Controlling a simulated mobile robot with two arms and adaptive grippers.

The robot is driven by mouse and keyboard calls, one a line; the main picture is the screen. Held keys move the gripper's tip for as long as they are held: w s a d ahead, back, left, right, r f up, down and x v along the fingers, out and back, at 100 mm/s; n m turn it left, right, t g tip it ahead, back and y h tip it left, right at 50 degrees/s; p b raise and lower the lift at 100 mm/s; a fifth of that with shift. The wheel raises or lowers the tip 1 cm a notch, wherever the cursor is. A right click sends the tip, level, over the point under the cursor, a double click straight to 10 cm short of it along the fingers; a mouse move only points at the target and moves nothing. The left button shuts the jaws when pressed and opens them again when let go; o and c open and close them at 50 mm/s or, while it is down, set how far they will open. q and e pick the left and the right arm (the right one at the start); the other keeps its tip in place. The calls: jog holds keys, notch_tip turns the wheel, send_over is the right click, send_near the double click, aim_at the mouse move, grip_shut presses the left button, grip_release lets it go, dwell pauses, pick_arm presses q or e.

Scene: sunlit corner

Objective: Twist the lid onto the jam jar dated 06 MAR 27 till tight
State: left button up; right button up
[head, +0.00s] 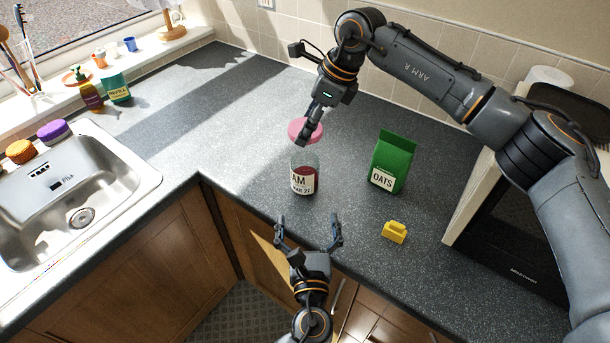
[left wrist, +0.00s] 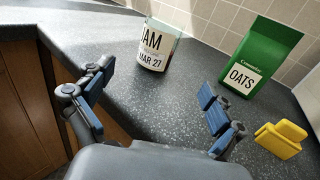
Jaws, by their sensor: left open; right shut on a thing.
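The jam jar (head: 304,176) stands upright and lidless on the counter, dark red jam inside, its label partly readable as "AM" and "MAR 27". It also shows in the left wrist view (left wrist: 157,46), where the day on the label cannot be read. My right gripper (head: 305,133) is shut on the pink lid (head: 298,130) and holds it above the jar, apart from its rim. My left gripper (head: 308,228) is open and empty in front of the jar, near the counter's front edge. Its spread fingers (left wrist: 155,105) point towards the jar.
A green OATS carton (head: 393,160) stands right of the jar, with a yellow object (head: 394,232) in front of it. A microwave (head: 515,235) is at the right. A sink (head: 75,190), with an orange and a purple sponge-like item (head: 53,131) behind it, is at the left. Counter left of the jar is clear.

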aim_at(306, 184)
pick_arm(q)
jog(key=shift+w, duration=0.4)
pick_arm(e)
jog(key=shift+w+f, duration=0.1)
jog(key=shift+w, duration=0.05)
pick_arm(q)
jog(key=w, duration=1.1)
jog(key=shift+w+a+f, duration=0.1)
jog(key=shift+w+a, duration=0.15)
jog(key=shift+w, duration=0.05)
pick_arm(e)
jog(key=shift+w, duration=0.15)
pick_arm(q)
jog(key=c, duration=1.8)
pick_arm(e)
jog(key=shift+f, duration=2.55)
jog(key=shift+f, duration=0.1)
jog(key=shift+f, duration=0.75)
jog(key=shift+f, duration=0.6)
